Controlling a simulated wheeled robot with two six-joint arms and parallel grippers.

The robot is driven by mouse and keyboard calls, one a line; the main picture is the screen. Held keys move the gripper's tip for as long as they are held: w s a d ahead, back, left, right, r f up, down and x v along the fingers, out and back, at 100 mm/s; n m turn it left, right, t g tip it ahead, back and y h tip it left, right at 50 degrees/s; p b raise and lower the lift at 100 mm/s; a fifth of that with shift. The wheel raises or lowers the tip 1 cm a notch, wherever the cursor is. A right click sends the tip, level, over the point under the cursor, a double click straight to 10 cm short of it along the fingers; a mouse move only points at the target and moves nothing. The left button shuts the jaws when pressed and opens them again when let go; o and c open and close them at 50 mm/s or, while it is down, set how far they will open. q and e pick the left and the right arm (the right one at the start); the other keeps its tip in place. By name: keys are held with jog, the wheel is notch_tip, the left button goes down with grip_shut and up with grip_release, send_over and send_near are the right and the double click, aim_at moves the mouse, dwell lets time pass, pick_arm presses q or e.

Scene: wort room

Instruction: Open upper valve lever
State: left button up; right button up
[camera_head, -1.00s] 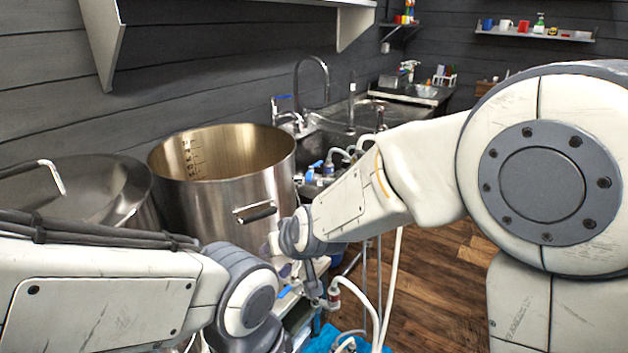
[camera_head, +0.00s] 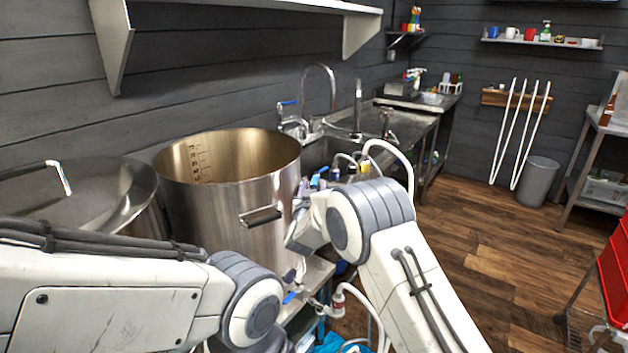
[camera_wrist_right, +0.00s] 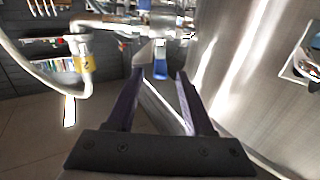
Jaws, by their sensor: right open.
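The upper valve lever (camera_head: 317,181) is a small blue handle on metal fittings beside the big steel pot (camera_head: 225,205) in the head view. In the right wrist view the blue lever (camera_wrist_right: 160,58) is just ahead of my right gripper (camera_wrist_right: 159,73), roughly in line with the gap between its purple fingers. The fingers are apart with nothing seen gripped; contact with the lever cannot be told. In the head view my right gripper (camera_head: 303,187) is by the pot's right side, mostly hidden by its wrist. My left arm is at lower left; its gripper does not show.
A lower blue lever (camera_head: 291,297) is on a fitting below the pot. A white hose (camera_wrist_right: 50,80) with a yellow-marked fitting is left of the right gripper in the wrist view. The sink (camera_head: 322,152) is behind.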

aim_at(316, 179)
jog(key=shift+w+d, duration=0.2)
jog(key=shift+w, duration=1.7)
grip_shut()
